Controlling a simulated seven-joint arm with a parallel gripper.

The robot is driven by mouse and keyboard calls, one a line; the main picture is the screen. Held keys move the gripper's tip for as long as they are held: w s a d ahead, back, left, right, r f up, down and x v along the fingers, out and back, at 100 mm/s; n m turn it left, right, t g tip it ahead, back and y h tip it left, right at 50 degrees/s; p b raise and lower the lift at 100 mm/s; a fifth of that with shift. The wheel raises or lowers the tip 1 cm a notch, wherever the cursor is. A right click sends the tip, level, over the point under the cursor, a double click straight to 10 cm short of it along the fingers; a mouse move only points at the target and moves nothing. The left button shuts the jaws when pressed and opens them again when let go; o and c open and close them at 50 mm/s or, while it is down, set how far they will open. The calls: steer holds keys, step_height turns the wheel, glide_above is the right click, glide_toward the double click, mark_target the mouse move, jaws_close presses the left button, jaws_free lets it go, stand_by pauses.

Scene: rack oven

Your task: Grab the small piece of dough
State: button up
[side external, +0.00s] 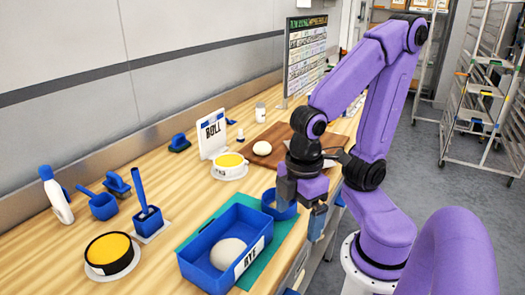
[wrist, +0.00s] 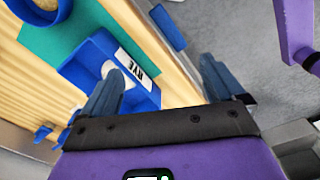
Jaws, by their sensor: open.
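A small pale ball of dough (side external: 262,148) sits on a brown wooden board (side external: 272,137) toward the back of the table. A larger pale lump of dough (side external: 228,253) lies in a blue bin (side external: 203,273) labelled RYE, near the front. The bin also shows in the wrist view (wrist: 143,97), with its dough partly hidden by a finger. My gripper (side external: 301,210) is open and empty, pointing down near the table's front edge, right of the bin and nearer the camera than the board. In the wrist view its fingers (wrist: 160,65) are spread wide, with table edge and floor between them.
A round blue container (side external: 279,206) stands close beside my gripper. The bin rests on a green mat (side external: 262,262). Yellow-filled round tubs (side external: 229,160), a ROLL sign (side external: 212,132) and blue tools (side external: 149,213) stand on the left. A wheeled rack (side external: 480,92) is far right.

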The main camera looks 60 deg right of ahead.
steer(key=w+d+n+h, duration=0.1)
steer(key=w+d+h, duration=0.15)
steer(key=w, duration=1.25)
steer(key=w+d+h, duration=0.2)
steer(key=w+h, duration=0.2)
steer(key=w, duration=1.2)
steer(key=w+d+f+g+h, duration=0.2)
steer(key=w+d+f+h, duration=0.1)
steer(key=w+d, duration=0.7)
steer(key=g+h, duration=0.3)
glide_toward(260, 146)
steer(key=shift+g, duration=0.4)
steer(key=x, duration=0.4)
steer(key=w+x, duration=0.1)
steer(key=x, duration=0.1)
steer(key=shift+d, duration=0.4)
steer(key=shift+s+x, duration=0.2)
steer(key=shift+x, duration=2.4)
steer(key=shift+a+f, duration=0.15)
steer(key=shift+c, duration=0.3)
